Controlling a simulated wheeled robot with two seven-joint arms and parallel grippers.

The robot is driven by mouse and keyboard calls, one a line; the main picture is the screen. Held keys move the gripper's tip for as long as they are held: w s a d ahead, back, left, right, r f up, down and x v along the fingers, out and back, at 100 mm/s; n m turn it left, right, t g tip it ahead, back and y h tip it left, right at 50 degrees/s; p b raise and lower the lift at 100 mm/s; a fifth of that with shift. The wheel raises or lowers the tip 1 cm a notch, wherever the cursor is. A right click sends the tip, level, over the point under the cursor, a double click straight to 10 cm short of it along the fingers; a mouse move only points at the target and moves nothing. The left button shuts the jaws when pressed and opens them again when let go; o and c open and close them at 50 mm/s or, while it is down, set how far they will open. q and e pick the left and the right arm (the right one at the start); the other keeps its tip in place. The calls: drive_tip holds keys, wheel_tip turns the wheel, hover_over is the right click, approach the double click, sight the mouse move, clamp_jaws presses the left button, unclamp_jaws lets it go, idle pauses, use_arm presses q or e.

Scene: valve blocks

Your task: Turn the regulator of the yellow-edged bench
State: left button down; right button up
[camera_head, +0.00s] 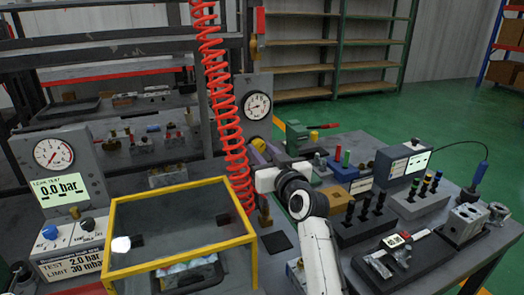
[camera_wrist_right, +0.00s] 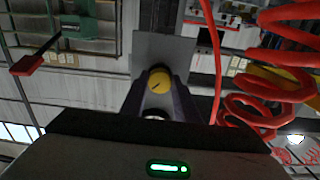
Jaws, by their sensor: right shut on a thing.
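The regulator's yellow knob (camera_head: 258,144) sits below a round white gauge (camera_head: 257,106) on a grey upright panel (camera_head: 258,82), behind the yellow-edged bench (camera_head: 180,190). My right gripper (camera_head: 263,154) reaches the knob from the front, with its purple-grey fingers on either side of it. In the right wrist view the knob (camera_wrist_right: 160,80) lies between the fingertips, with a short dark mark on its face. My right gripper is shut on it. My left gripper is not in view.
A red coiled hose (camera_head: 222,100) hangs just left of my right gripper. A green vise (camera_head: 300,138) with a red handle stands to the right. A pressure display (camera_head: 62,190) stands at left.

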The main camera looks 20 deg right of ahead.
drive_tip(key=shift+r+m+p, duration=0.2)
drive_tip(key=shift+m+p, duration=0.85)
drive_tip(key=shift+m, duration=0.15)
drive_tip(key=shift+m+p, duration=0.8)
drive_tip(key=shift+m, duration=1.2)
drive_tip(key=shift+f+m+p, duration=0.1)
drive_tip(key=shift+m+p, duration=0.2)
drive_tip(key=shift+m, duration=0.8)
drive_tip(key=o, duration=1)
drive_tip(key=shift+o, duration=0.2)
drive_tip(key=shift+a+f, duration=0.1)
